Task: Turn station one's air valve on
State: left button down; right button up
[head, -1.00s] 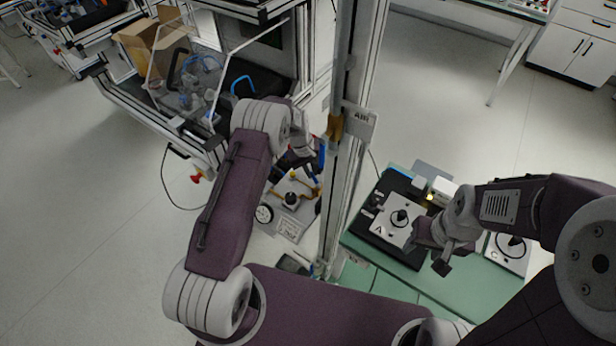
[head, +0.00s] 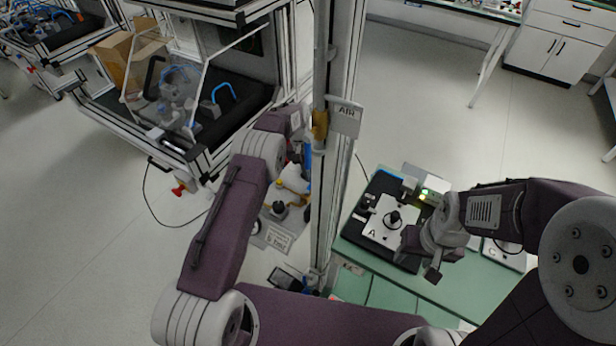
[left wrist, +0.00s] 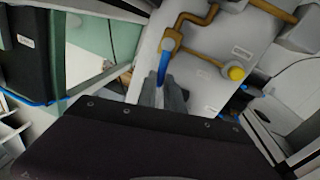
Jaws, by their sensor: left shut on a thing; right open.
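The blue valve lever (left wrist: 164,66) sits on the brass pipe (left wrist: 189,20) at the upper middle of the left wrist view. My left gripper (left wrist: 162,88) is shut on the lever, with its fingers at either side of it. In the head view the left fingertips are mostly hidden by the arm and post; brass piping (head: 295,186) shows just below them. An AIR sign (head: 345,118) hangs on the post. My right gripper (head: 420,262) is open and empty, above the front of the green bench.
The metal post (head: 329,200) stands between my arms. The green bench (head: 375,262) carries a black mat (head: 355,228) with white plate A (head: 385,231). A yellow knob (left wrist: 236,73) is right of the lever. A framed machine (head: 165,150) stands at left.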

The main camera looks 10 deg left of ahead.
pick_arm(q)
jog(key=shift+d+r+m, duration=0.1)
jog(key=shift+d+m, duration=0.25)
jog(key=shift+m, duration=0.45)
jog(key=c, duration=1.5)
grip_release()
jog(key=r, duration=0.3)
jog(key=a+r, duration=0.1)
jog(key=r, duration=0.5)
jog(key=shift+w+a, duration=0.25)
jog(key=shift+a, duration=0.05)
